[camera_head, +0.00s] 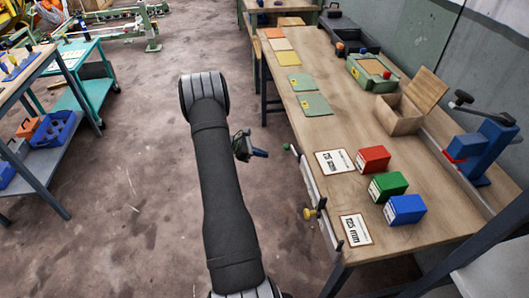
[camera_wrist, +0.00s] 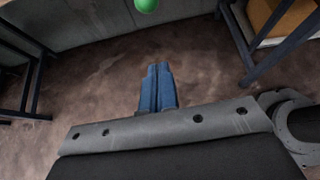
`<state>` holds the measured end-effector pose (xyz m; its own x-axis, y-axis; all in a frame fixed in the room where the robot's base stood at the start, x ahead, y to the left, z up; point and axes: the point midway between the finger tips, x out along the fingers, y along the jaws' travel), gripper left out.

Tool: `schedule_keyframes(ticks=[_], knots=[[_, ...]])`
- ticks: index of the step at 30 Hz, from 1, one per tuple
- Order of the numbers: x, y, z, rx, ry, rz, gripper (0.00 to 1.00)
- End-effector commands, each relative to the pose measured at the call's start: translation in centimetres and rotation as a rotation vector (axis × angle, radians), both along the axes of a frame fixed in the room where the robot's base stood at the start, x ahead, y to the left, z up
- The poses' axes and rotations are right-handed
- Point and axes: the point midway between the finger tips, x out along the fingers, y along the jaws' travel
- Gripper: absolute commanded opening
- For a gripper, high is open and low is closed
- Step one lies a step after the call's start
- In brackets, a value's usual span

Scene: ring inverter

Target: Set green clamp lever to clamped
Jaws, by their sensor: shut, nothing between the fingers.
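The green knob of the clamp lever (camera_head: 287,147) shows at the left front edge of the wooden workbench. In the wrist view a green ball (camera_wrist: 146,5), which looks like the same knob, is cut off by the top edge. My gripper (camera_head: 262,153) is a short way left of the knob, apart from it, in front of the bench. Its blue fingers (camera_wrist: 158,88) are shut together with nothing between them. The lever's shaft and pivot are too small to make out clearly.
The workbench (camera_head: 340,110) bears red (camera_head: 373,159), green (camera_head: 388,186) and blue (camera_head: 405,210) boxes, cards and an open wooden box (camera_head: 399,114). A yellow knob (camera_head: 308,214) sits on a rail (camera_head: 319,196) along the bench edge. The floor left of the bench is clear.

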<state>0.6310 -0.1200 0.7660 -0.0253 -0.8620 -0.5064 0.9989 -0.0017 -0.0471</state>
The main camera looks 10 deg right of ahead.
Motion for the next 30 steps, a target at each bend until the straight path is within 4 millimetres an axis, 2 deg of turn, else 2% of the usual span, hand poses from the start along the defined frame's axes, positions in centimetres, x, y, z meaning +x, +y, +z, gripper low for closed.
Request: schedule_keyframes(ticks=[3,11,13,18,30], knots=[[-0.2,-2.4,-1.4,-0.001,0.004,-0.003,0.00],[-0.4,-7.1,-4.2,-0.002,0.005,-0.002,0.00],[-0.1,-7.0,-2.4,-0.002,0.000,0.001,0.00],[-0.1,-7.3,-0.6,-0.002,0.002,0.000,0.00],[-0.1,-7.4,0.0,-0.002,0.005,0.002,0.00]])
